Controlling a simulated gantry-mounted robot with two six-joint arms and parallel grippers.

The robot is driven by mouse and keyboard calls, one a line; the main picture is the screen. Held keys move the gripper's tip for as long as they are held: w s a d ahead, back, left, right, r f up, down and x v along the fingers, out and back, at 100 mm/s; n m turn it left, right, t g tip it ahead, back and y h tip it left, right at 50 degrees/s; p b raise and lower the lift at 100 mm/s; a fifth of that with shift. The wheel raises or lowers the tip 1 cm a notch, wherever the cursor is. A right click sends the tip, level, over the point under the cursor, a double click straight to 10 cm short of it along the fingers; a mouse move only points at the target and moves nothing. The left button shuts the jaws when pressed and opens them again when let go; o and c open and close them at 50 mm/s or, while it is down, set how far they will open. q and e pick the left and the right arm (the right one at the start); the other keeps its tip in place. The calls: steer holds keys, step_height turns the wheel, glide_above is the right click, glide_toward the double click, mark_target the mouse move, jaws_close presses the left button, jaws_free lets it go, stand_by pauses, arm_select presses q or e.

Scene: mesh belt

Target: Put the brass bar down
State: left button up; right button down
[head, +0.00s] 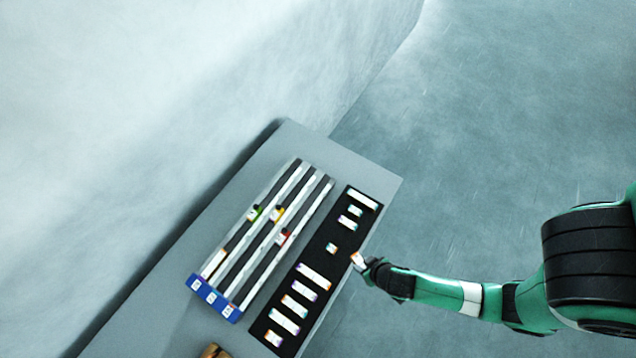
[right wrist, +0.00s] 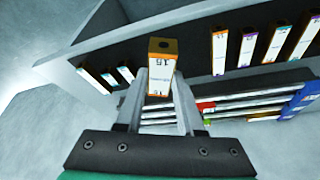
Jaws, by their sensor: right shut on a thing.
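My right gripper (head: 364,264) is shut on a short bar (head: 356,259) with a white label and brass-orange ends. In the right wrist view the bar (right wrist: 161,66) stands between the fingers of the gripper (right wrist: 163,90), its end with a dark hole facing the camera and the number 15 on its label. In the head view the bar shows at the right edge of the black strip (head: 317,249); its height above the strip is hard to tell. My left gripper is not in view.
Several labelled bars lie in a row on the black strip, with bare stretches between some. Beside it is a rack of pale rails (head: 300,215) with blue numbered ends (head: 213,298) and a few small coloured pieces. A brown object (head: 213,350) shows at the bottom edge of the grey table (head: 330,155).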

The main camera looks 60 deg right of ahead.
steer(key=shift+s+d, duration=0.15)
steer(key=shift+s, duration=0.05)
steer(key=shift+w+d+f, duration=0.1)
steer(key=shift+d+f, duration=0.1)
steer(key=w+d+f+b, duration=0.2)
steer(key=w, duration=0.1)
steer(key=w+d+f+b, duration=0.5)
steer(key=w+f, duration=0.1)
steer(key=shift+w+d+f+b, duration=0.2)
steer(key=shift+w+f+b, duration=0.05)
steer(key=shift+w+b, duration=0.15)
steer(key=shift+w+d+f, duration=0.2)
steer(key=shift+w+d, duration=0.05)
steer(key=shift+w, duration=0.1)
steer(key=shift+w+d+f+b, duration=0.15)
steer(key=shift+f+b, duration=0.55)
steer(key=shift+f, duration=1.15)
